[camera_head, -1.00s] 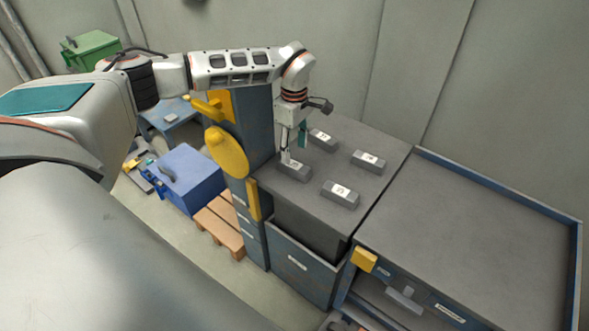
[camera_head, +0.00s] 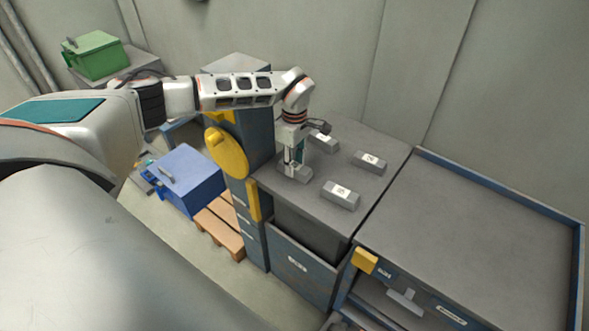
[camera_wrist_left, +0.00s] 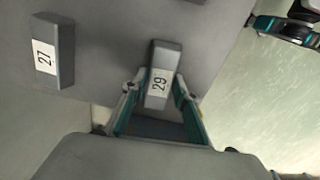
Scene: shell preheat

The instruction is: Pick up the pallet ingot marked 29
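The ingot marked 29 (camera_wrist_left: 160,72) is a grey bar with a white label, lying on the grey cabinet top (camera_head: 318,199). In the head view this ingot (camera_head: 297,175) is partly covered by my left gripper (camera_head: 291,172), which points down over it. In the left wrist view my left gripper (camera_wrist_left: 157,98) is open, with a finger on each side of the ingot's near end. Gaps seem to show between the fingers and the ingot; I cannot tell whether either touches.
An ingot marked 27 (camera_wrist_left: 45,58) lies to the left in the wrist view. Other ingots (camera_head: 369,162), (camera_head: 341,195) and (camera_head: 324,142) lie on the same top. A rimmed bench (camera_head: 470,235) on the right is bare. A yellow part (camera_head: 228,153) stands left of the cabinet.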

